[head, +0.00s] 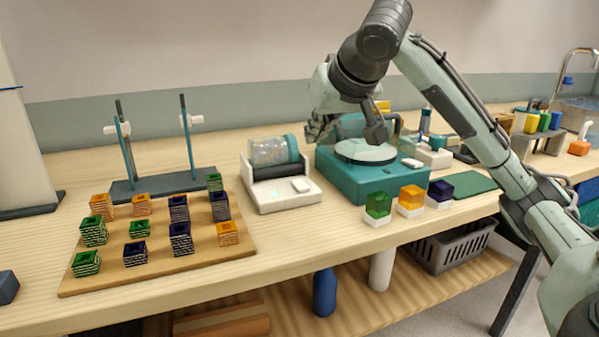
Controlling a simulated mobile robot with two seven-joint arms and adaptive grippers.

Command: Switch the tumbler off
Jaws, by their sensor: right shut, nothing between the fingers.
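The tumbler (281,193) is a white cradle with a clear, teal-capped drum (272,151) lying on a dark roller. It stands at the middle of the bench in the head view. A small pale raised part, perhaps its switch (300,185), sits on the front right of its base; its on or off state cannot be read. My right gripper (318,133) is shut and empty. It hangs to the right of the drum, in front of the teal machine's back, apart from the pale part. My left gripper is not in view.
A teal machine with a round disc (364,152) stands right of the tumbler. Small green, orange and purple blocks on white bases (409,208) stand before it. A wooden board (170,262) with several coloured blocks and a two-post stand (163,186) are to the left.

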